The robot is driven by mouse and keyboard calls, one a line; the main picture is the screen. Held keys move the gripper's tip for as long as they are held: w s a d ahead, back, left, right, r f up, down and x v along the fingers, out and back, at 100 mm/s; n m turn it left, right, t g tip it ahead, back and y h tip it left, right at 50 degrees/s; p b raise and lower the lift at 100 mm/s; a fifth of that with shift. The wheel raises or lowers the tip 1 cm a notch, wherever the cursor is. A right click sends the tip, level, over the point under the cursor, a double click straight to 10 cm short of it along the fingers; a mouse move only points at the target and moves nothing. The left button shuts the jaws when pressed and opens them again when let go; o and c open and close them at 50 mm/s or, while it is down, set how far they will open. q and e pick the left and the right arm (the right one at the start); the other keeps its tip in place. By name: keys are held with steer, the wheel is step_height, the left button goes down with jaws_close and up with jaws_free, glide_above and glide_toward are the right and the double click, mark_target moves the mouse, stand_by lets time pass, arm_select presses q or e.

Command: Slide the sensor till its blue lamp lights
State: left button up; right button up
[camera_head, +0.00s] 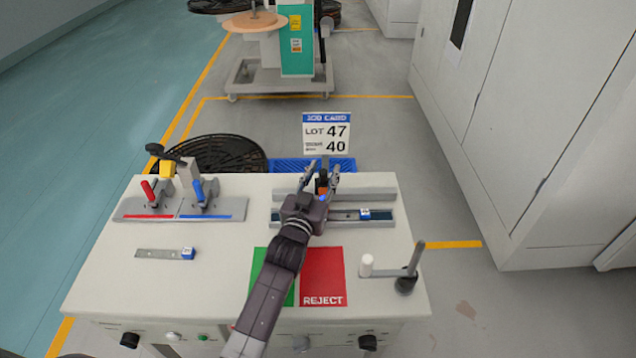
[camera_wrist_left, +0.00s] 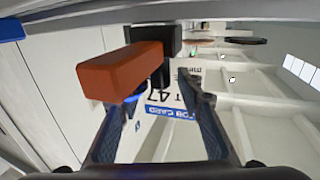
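The sensor looks to be the orange block (camera_head: 321,186) with a black bracket, at the back right of the bench. In the left wrist view the orange block (camera_wrist_left: 120,73) is large and close, with its black bracket (camera_wrist_left: 153,42) behind it. My left gripper (camera_head: 321,176) reaches over the bench with its fingers apart around the orange block. In the left wrist view a gap shows between the fingers (camera_wrist_left: 160,92), and the block overlaps one fingertip. I cannot tell whether a finger touches it. My right gripper is out of view.
A dark rail (camera_head: 345,215) with a blue-and-white piece (camera_head: 378,214) runs beneath my left wrist. Red and blue levers stand on a grey plate (camera_head: 165,208) at left. A job card (camera_head: 326,132) stands behind. A crank handle (camera_head: 412,265) stands at front right.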

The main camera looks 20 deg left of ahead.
arm_select(q)
steer(key=s, duration=1.1)
steer(key=shift+s+a, duration=0.15)
steer(key=shift+s, duration=0.2)
